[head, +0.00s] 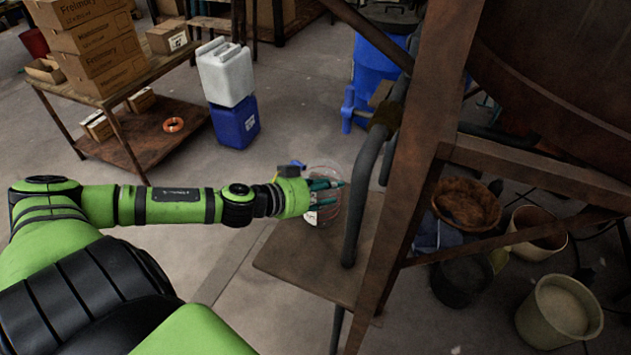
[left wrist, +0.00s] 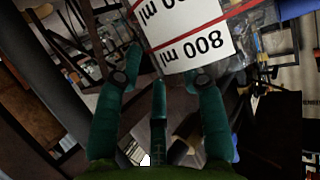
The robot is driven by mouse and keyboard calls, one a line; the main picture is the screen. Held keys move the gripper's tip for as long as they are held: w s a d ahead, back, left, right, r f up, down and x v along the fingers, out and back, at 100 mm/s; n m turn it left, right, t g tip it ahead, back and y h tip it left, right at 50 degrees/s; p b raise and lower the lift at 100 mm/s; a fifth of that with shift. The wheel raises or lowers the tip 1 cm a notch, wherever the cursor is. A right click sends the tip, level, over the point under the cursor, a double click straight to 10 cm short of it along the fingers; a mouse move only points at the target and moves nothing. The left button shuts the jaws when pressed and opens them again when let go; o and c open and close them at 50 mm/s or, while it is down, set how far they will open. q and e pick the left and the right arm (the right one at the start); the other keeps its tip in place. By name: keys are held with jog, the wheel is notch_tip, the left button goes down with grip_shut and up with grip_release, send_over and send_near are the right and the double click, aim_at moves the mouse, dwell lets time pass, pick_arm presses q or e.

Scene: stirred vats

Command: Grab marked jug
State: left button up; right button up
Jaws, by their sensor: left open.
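A clear jug (head: 330,213) with a white label and red lines stands on a small brown table (head: 285,262), partly hidden behind my left gripper. My left gripper (head: 328,186) has green-teal fingers, spread open at the jug's upper part. In the left wrist view the fingers (left wrist: 168,65) are apart with nothing gripped between them; whether they touch the jug I cannot tell. My right gripper is not in view.
A rusty upright post (head: 415,150) and a grey pipe (head: 361,190) stand close right of the jug. Buckets, including a cream one (head: 560,312), sit on the floor at right. Blue (head: 235,122) and white (head: 226,72) canisters are stacked further back. Floor left of the table is clear.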

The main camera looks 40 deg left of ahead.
pick_arm(q)
jog(key=shift+w+d+f, duration=0.25)
jog(key=shift+w+d, duration=0.05)
jog(key=shift+w, duration=0.3)
grip_shut()
jog(key=shift+r, duration=0.1)
